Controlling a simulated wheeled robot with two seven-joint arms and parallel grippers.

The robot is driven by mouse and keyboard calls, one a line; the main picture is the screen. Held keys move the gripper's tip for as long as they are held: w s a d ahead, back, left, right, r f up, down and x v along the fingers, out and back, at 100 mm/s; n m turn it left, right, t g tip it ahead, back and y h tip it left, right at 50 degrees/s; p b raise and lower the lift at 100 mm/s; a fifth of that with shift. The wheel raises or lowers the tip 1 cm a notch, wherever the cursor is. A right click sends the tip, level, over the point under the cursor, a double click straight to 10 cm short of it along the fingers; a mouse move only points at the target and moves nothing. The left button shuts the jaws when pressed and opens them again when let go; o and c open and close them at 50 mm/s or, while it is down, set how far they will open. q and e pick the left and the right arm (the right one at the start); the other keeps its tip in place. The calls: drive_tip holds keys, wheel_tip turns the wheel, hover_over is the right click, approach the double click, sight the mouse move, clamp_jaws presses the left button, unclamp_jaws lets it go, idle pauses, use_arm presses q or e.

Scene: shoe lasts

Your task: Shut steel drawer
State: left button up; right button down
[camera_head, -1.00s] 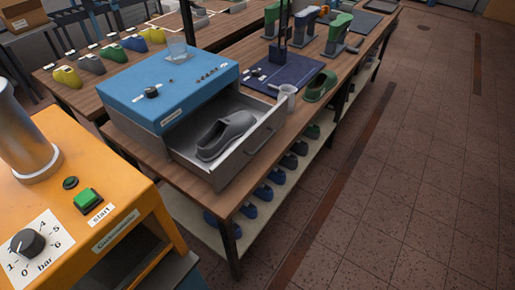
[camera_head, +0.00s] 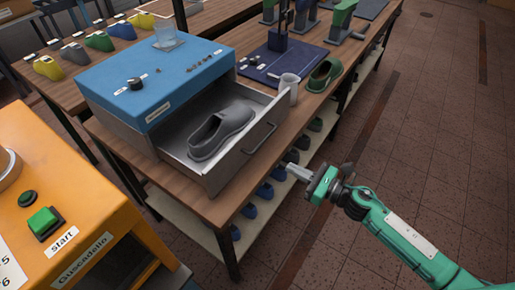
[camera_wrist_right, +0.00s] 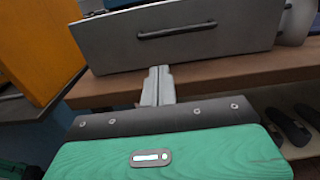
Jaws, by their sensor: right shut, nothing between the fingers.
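The steel drawer (camera_head: 240,160) sticks out open from the blue-topped cabinet (camera_head: 155,75) on the wooden table. A grey shoe (camera_head: 220,131) lies inside it. The drawer front with its dark bar handle (camera_head: 259,138) also shows in the right wrist view (camera_wrist_right: 250,32), above the fingers. My right gripper (camera_head: 291,168) is shut and empty, out in front of the drawer front and apart from it. Its fingers also show in the right wrist view (camera_wrist_right: 158,86), pointing at the drawer front below the handle. My left gripper is not in view.
A white mug (camera_head: 289,86) stands close beside the drawer's right side, with a green shoe (camera_head: 324,75) beyond. A glass (camera_head: 167,33) stands on the cabinet top. An orange machine (camera_head: 60,200) is at the left. The floor at the right is clear.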

sight(249, 146)
drive_tip(key=p+x, duration=0.4)
drive_tip(key=x, duration=0.8)
drive_tip(key=shift+r, duration=0.1)
drive_tip(key=shift+w+a, duration=0.35)
drive_tip(key=shift+a, duration=0.1)
